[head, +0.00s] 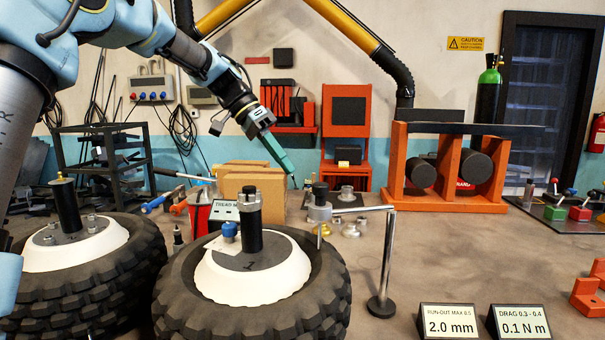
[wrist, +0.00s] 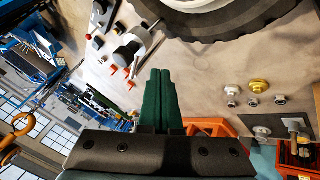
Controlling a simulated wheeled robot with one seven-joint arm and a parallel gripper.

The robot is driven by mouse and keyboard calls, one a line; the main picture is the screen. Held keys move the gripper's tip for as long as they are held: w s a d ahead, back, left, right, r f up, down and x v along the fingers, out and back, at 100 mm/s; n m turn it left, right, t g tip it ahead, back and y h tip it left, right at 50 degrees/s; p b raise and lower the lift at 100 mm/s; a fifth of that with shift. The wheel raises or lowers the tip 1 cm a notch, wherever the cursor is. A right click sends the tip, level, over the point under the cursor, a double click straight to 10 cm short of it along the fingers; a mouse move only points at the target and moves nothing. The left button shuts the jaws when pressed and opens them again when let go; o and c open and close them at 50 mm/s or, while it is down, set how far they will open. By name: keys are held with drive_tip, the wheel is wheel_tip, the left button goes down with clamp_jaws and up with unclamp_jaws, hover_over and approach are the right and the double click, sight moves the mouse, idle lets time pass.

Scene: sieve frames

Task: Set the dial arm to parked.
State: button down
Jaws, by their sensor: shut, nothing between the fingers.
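The dial arm (head: 362,209) is a thin metal bar reaching left from the top of an upright steel post (head: 385,262) on a dark round foot. Its left end, with a small brassy probe (head: 319,236), is at the right side of the near wheel (head: 335,292); whether it touches the tyre I cannot tell. My gripper (head: 291,178) is raised behind and above that wheel, left of the dial arm and apart from it. Its green fingers are shut and empty; they also show in the wrist view (wrist: 160,74). I cannot make out the dial arm in the wrist view.
A second wheel (head: 140,270) stands at the left. Readout cards show run-out 2.0 mm (head: 450,318) and drag 0.1 N m (head: 520,320). Small metal parts (head: 347,194) lie behind the dial arm. An orange stand (head: 480,203) is behind right. The bench right of the post is mostly clear.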

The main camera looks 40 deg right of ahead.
drive_tip(key=shift+s+d+f+p, duration=0.25)
drive_tip(key=shift+s+f, duration=0.1)
drive_tip(key=shift+s, duration=0.5)
drive_tip(key=shift+s+d+f+p, duration=0.2)
drive_tip(key=shift+s+f, duration=0.2)
drive_tip(key=shift+s, duration=0.5)
drive_tip(key=shift+s+d+f+p, duration=0.15)
drive_tip(key=shift+s+f+p, duration=0.15)
drive_tip(key=shift+s, duration=0.55)
drive_tip(key=shift+a, duration=0.1)
